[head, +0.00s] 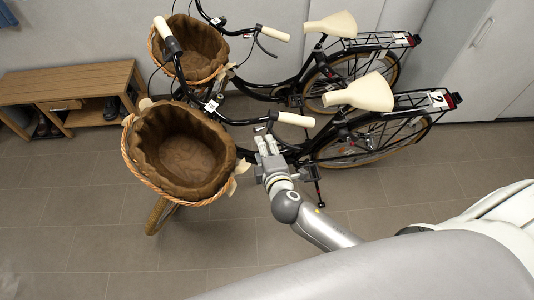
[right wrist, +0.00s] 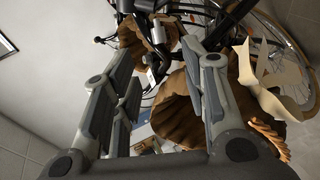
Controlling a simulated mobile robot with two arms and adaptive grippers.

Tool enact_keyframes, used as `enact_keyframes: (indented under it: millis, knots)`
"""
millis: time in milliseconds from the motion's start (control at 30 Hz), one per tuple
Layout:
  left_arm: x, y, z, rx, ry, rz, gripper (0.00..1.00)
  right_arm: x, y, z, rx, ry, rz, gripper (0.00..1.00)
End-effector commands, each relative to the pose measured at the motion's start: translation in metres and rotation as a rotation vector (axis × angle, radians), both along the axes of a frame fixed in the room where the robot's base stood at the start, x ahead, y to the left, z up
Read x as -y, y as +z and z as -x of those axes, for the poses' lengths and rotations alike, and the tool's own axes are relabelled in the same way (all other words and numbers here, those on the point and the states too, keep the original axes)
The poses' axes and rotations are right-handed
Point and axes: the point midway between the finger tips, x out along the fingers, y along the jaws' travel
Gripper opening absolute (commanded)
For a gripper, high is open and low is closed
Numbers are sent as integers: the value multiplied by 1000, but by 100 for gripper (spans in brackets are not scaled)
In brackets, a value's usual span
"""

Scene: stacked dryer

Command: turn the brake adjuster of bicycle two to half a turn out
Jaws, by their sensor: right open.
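Bicycle two is the nearer black bicycle, with a plate marked 2 (head: 437,98) on its rear rack. Its handlebar has a cream right grip (head: 295,119) and a cream left grip (head: 166,34). A brown-lined wicker basket (head: 180,150) is at its front. The brake adjuster is too small to make out. My right gripper (head: 264,131) is open, below and left of the right grip, close to the handlebar. In the right wrist view its two fingers (right wrist: 174,58) are spread, with a brown basket lining (right wrist: 178,110) seen between and behind them. Nothing is held. My left gripper is out of view.
A second black bicycle stands close behind, with its own basket (head: 190,48) and cream saddle (head: 331,24). A wooden bench (head: 70,84) with shoes stands against the wall at left. Pale cabinet doors (head: 478,60) are at right. The tiled floor (head: 110,235) in front is clear.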

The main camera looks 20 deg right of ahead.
Motion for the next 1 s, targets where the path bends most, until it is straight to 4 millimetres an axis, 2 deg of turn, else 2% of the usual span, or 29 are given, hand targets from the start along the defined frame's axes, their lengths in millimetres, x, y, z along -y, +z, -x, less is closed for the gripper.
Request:
enact_keyframes:
  millis: [100, 233, 800, 900, 967, 1000]
  knots:
    - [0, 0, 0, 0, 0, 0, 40, -2, 5, 16, -1, 1, 0, 41]
    - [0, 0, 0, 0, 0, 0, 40, -2, 8, 23, -1, 0, 0, 41]
    - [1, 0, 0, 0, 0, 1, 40, -2, 9, 24, -1, 0, 0, 41]
    - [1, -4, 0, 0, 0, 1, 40, -1, -5, 25, -19, -3, -7, 41]
    - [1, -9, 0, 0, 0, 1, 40, 1, -26, 28, -51, -7, -22, 41]
    - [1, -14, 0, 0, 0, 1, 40, 3, -47, 30, -82, -14, -38, 41]
